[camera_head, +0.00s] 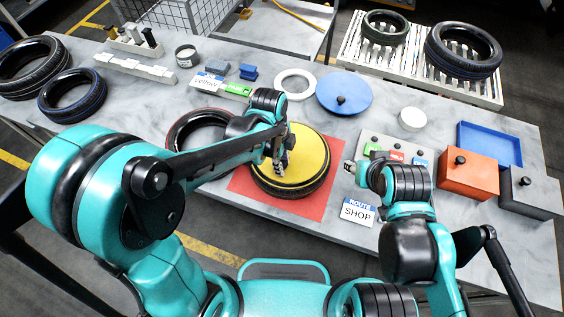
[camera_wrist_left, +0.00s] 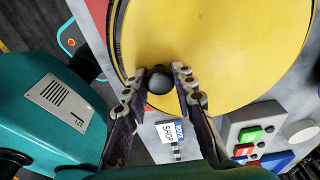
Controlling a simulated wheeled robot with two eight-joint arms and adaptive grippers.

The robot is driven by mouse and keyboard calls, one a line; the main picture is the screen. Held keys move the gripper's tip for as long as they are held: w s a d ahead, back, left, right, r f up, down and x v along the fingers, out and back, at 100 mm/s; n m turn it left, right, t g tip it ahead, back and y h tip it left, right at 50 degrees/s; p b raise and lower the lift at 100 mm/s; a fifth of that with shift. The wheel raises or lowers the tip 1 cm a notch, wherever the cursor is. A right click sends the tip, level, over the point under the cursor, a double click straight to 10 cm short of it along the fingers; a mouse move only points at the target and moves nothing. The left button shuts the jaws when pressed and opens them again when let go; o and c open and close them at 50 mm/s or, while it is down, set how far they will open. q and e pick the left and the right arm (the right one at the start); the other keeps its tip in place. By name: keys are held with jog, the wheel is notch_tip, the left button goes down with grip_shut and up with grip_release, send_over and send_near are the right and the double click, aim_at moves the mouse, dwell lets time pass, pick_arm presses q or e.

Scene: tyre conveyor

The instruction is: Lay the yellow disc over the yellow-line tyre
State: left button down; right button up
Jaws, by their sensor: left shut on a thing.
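The yellow disc (camera_head: 312,152) has a black knob at its centre and lies flat over a black tyre (camera_head: 300,193), roughly centred on it. The tyre rests on a red mat (camera_head: 243,184); most of its top is hidden under the disc. My left gripper (camera_head: 281,160) is over the disc and shut on its knob. In the left wrist view, the fingers (camera_wrist_left: 160,82) stand on both sides of the dark knob (camera_wrist_left: 158,79), with the disc (camera_wrist_left: 215,40) beyond. My right gripper (camera_head: 352,167) is partly hidden by its own arm, beside the button panel.
A red-lined tyre (camera_head: 188,133) lies left of the mat, partly behind my left arm. A blue disc (camera_head: 344,94) and white ring (camera_head: 295,83) lie behind. A button panel (camera_head: 376,143), orange box (camera_head: 467,175) and blue tray (camera_head: 490,144) stand right. A blue-lined tyre (camera_head: 72,95) lies far left.

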dwell(0.3)
pick_arm(q)
jog(key=c, duration=1.2)
grip_release()
jog(key=shift+o, duration=0.2)
jog(key=shift+r+p, duration=2.6)
jog(key=shift+r, duration=0.9)
jog(key=shift+a, duration=0.1)
jog(key=s+a+f+n+t+b, duration=0.1)
jog(key=s+a+n+t+b, duration=0.2)
jog(key=a+n+b, duration=0.3)
jog(key=s+a+f+n+t+y+b, duration=0.1)
jog(key=s+a+n+t+b, duration=0.2)
jog(key=n, duration=1.2)
jog(key=a+t+b, duration=0.1)
jog(key=a+b, duration=0.2)
jog(key=a, duration=0.3)
jog(key=shift+s+a+f+n+t, duration=0.15)
jog(key=shift+a+n+t, duration=0.15)
jog(key=shift+a, duration=0.1)
